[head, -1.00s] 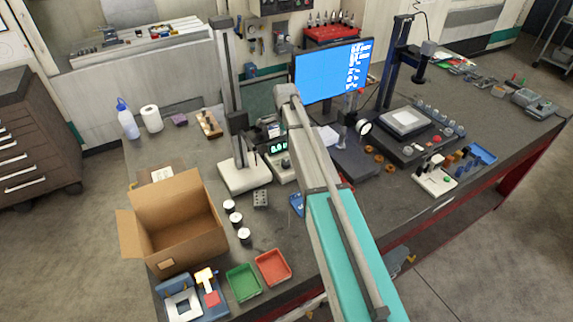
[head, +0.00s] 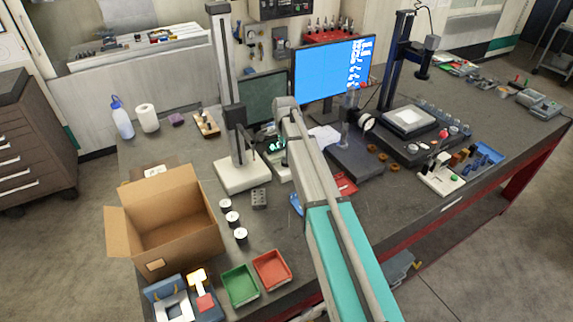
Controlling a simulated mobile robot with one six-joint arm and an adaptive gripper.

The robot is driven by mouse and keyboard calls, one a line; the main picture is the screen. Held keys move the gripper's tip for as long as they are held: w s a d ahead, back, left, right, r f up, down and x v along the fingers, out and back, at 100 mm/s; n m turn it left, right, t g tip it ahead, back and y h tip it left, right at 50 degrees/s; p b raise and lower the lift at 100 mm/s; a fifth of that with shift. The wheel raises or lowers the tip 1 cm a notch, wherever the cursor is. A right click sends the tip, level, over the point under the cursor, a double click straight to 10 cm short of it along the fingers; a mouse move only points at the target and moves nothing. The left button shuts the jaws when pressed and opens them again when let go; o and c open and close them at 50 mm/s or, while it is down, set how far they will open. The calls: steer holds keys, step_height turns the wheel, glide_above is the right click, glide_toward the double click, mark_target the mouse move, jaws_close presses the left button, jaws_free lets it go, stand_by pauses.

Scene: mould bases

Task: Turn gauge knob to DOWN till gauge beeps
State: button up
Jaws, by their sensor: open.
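The height gauge stands near the back of the bench, with a tall grey column (head: 222,75) on a white base (head: 240,176). Next to its column is a small unit with a green-lit readout (head: 277,145), now mostly covered. My arm comes in from the lower right, and its wrist is just right of this unit. My gripper (head: 268,138) is small and dark in front of the readout and partly hidden by the wrist; it appears open. The gauge knob cannot be made out, nor whether the gripper touches it.
An open cardboard box (head: 165,225) and several white-topped cylinders (head: 232,218) are left of my arm. Green (head: 240,285) and red (head: 271,269) trays lie at the front. A blue monitor (head: 333,70) and a dial gauge stand (head: 352,125) are close on the right.

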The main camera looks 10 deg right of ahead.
mark_target(285, 160)
steer(key=shift+f+b, duration=1.85)
steer(key=shift+f, duration=0.3)
